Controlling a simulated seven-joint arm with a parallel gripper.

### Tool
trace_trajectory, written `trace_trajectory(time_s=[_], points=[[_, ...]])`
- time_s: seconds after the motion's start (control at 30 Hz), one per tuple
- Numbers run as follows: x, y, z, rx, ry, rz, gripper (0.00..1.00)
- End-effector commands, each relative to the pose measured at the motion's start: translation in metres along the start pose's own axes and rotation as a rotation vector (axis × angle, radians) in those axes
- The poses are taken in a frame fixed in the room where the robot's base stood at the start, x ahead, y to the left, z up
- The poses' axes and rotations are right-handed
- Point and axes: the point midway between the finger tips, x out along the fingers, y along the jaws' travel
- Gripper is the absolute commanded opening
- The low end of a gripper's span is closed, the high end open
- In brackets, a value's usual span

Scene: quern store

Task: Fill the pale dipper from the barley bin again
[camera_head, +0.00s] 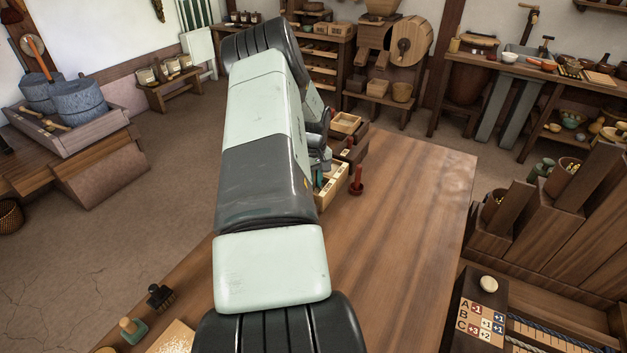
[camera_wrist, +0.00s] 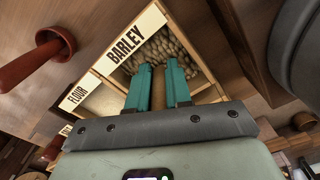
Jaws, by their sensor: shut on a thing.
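The barley bin, with its BARLEY label (camera_wrist: 137,35), is in the wrist view with grain (camera_wrist: 180,52) heaped inside. My gripper (camera_wrist: 161,68) has its teal fingers pointing over the grain, at the bin's opening. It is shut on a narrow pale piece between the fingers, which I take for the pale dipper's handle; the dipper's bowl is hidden. Whether it touches the grain I cannot tell. In the head view my arm covers most of the bins, and only part of a pale wooden bin (camera_head: 332,188) shows beside the gripper.
A flour bin with its FLOUR label (camera_wrist: 75,96) adjoins the barley bin. A red upright handle (camera_head: 357,182) stands on the table just right of the bins and shows in the wrist view (camera_wrist: 42,62). A dark brush (camera_head: 158,296) lies front left. The table's right side (camera_head: 415,220) is clear.

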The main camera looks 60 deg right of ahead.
Motion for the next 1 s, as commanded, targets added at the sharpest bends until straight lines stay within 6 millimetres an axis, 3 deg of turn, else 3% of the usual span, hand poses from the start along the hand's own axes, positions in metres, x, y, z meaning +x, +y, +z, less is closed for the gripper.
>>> trace_trajectory(time_s=[0.37, 1.0], points=[[-0.001, 0.0, 0.0, 0.0, 0.0, 0.0, 0.0], [-0.044, 0.0, -0.001, 0.0, 0.001, 0.001, 0.0]])
